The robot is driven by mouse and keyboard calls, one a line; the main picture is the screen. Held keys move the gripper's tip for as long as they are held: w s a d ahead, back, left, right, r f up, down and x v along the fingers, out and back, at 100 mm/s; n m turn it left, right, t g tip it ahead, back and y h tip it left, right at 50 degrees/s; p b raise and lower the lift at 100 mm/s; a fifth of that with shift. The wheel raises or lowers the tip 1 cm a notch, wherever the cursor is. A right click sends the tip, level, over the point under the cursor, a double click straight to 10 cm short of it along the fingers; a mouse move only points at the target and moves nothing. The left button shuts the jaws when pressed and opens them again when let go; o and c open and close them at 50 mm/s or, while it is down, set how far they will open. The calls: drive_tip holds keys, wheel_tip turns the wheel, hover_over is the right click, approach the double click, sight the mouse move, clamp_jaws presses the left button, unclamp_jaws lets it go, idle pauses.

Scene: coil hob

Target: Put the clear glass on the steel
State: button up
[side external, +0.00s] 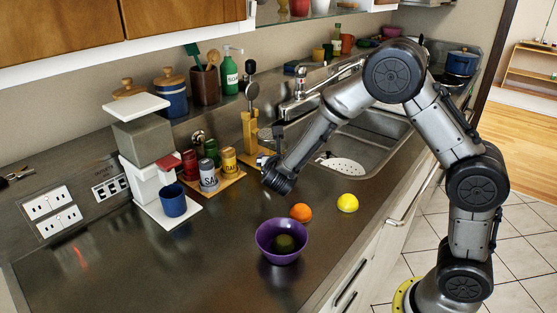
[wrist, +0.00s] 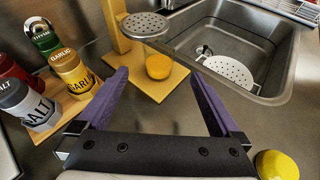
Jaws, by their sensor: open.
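A small clear glass with an orange tint (wrist: 158,68) stands on a wooden board (wrist: 172,86), under a round perforated skimmer head (wrist: 145,25) in the wrist view. My gripper (wrist: 159,76) is open and empty, its purple fingers spread to either side of the glass in the picture; I cannot tell how near it is. In the side view my gripper (side external: 263,161) is low over the counter by the utensil stand, and I cannot make out the glass there. The steel counter (side external: 215,245) is bare in front.
Spice jars (wrist: 75,72) stand on a board to the left of my gripper. The sink (side external: 365,140) with a white strainer (wrist: 230,70) is to the right. An orange (side external: 301,212), a lemon (side external: 347,203) and a purple bowl (side external: 281,241) sit nearer the front. A blue mug (side external: 173,201) stands left.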

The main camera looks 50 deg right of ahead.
drive_tip(key=shift+f, duration=0.35)
drive_tip(key=x, duration=1.3)
drive_tip(key=shift+w+d+f, duration=0.1)
drive_tip(key=shift+w, duration=0.15)
drive_tip(key=shift+c, duration=0.3)
drive_tip(key=c, duration=1.4)
drive_tip(key=shift+c, duration=0.2)
drive_tip(key=shift+s+r, duration=0.15)
drive_tip(key=shift+r, duration=0.1)
drive_tip(key=shift+s, duration=5.35)
drive_tip(key=shift+r, duration=0.1)
